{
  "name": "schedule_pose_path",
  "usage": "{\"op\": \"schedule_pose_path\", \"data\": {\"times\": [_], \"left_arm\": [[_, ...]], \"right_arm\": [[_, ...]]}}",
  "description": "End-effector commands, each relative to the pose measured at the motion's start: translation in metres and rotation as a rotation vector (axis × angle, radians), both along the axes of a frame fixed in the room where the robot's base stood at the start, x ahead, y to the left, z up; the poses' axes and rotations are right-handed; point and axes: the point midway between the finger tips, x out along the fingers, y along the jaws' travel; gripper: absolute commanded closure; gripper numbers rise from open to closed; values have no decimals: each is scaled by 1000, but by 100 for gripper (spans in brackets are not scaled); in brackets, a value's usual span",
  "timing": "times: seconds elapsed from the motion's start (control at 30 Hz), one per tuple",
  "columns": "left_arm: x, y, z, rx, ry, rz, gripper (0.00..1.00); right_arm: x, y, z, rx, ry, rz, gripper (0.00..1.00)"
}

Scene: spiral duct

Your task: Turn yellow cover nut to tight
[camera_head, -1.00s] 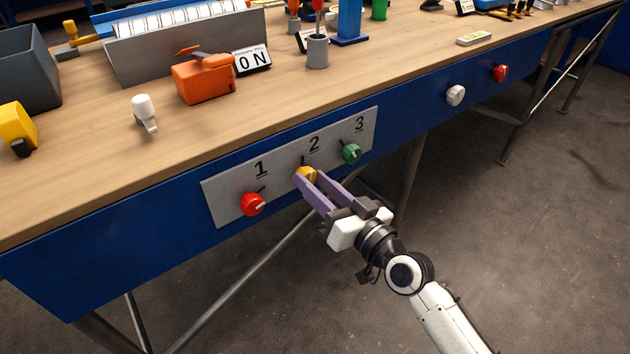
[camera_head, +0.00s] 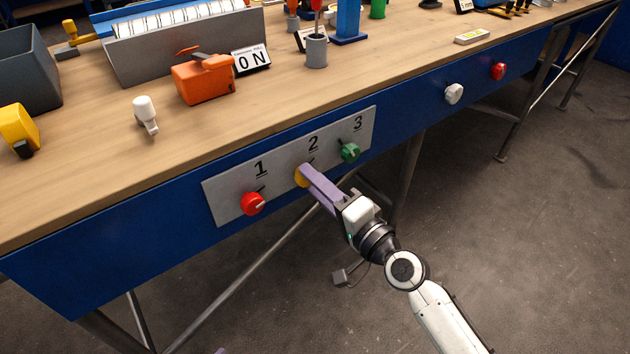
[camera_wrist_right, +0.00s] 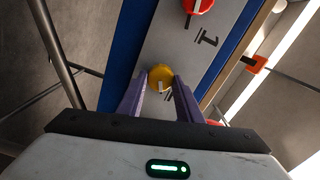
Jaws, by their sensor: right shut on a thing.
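The yellow cover nut (camera_head: 301,177) is a round knob under the number 2 on a grey panel (camera_head: 230,195) on the blue table front. My right gripper (camera_head: 306,175) is shut on it, with purple fingers partly hiding it in the head view. In the right wrist view the yellow nut (camera_wrist_right: 161,77) sits between the two fingertips, and a pale mark shows on its face. A small purple tip, apparently of my left gripper (camera_head: 220,351), just shows at the bottom edge of the head view; the rest is out of frame.
A red knob (camera_head: 252,204) under 1 and a green knob (camera_head: 349,153) under 3 flank the yellow nut. A white knob (camera_head: 454,93) and another red knob (camera_head: 498,72) are further right. Metal table legs stand below; the floor in front is clear.

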Motion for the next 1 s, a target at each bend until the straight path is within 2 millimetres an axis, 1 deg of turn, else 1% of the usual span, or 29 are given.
{"op": "schedule_pose_path", "data": {"times": [0.2,0.4,0.63,1.0], "left_arm": [[0,0,2,0,0,0,49],[0,0,2,1,0,1,49],[0,0,2,1,1,1,49],[0,0,2,1,1,1,49]], "right_arm": [[-1,1,-2,119,91,2,90],[-1,1,-2,190,141,1,90],[-1,1,-2,226,167,1,90],[-1,1,-2,229,171,1,90]]}}
